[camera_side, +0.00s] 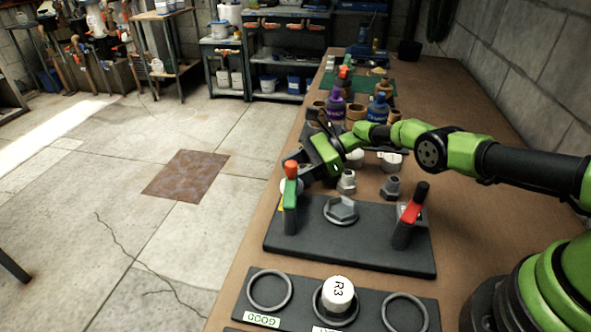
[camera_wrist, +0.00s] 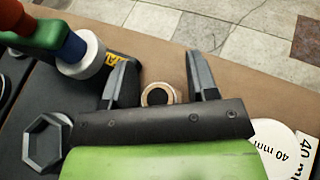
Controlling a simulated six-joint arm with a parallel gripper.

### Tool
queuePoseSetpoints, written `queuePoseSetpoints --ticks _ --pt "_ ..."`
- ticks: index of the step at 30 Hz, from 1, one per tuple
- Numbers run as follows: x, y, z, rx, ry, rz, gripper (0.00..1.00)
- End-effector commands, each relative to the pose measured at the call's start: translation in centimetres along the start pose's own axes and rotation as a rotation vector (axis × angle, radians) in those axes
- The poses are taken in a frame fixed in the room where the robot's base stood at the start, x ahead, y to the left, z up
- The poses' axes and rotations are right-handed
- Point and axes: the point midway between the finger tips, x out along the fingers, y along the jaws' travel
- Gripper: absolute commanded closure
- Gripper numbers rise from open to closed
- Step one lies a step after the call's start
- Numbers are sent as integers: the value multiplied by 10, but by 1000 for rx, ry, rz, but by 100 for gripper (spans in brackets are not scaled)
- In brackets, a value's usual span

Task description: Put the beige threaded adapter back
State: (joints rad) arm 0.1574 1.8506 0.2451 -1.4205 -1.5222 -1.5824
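A beige ring-shaped piece (camera_wrist: 157,95), which looks like the threaded adapter seen end-on, shows between the fingers of my gripper (camera_wrist: 157,65) in the wrist view. Brown bench shows on both sides of it, so the fingers are apart and not touching it. I cannot tell how far below the fingertips it is. In the side view my gripper (camera_side: 297,164) is low over the bench's left edge, behind the black fixture plate (camera_side: 300,238); I cannot make out the adapter there.
A green handle with an orange top (camera_side: 291,185) stands close in front of my gripper. A red handle (camera_side: 412,208) and a hex nut (camera_side: 341,210) are also on the plate. Metal fittings (camera_side: 347,182) and bottles (camera_side: 379,107) stand nearby. A white "40 mm" piece (camera_wrist: 270,140) lies at right in the wrist view.

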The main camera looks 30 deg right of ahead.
Motion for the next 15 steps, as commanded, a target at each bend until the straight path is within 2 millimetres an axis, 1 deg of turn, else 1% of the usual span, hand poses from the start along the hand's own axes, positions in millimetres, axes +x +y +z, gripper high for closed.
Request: queuePoseSetpoints --ticks 1,8,15 --pt "1 4 -3 0 5 14 34" --pt "2 5 -4 0 7 20 34" --pt "0 4 3 1 6 23 34"
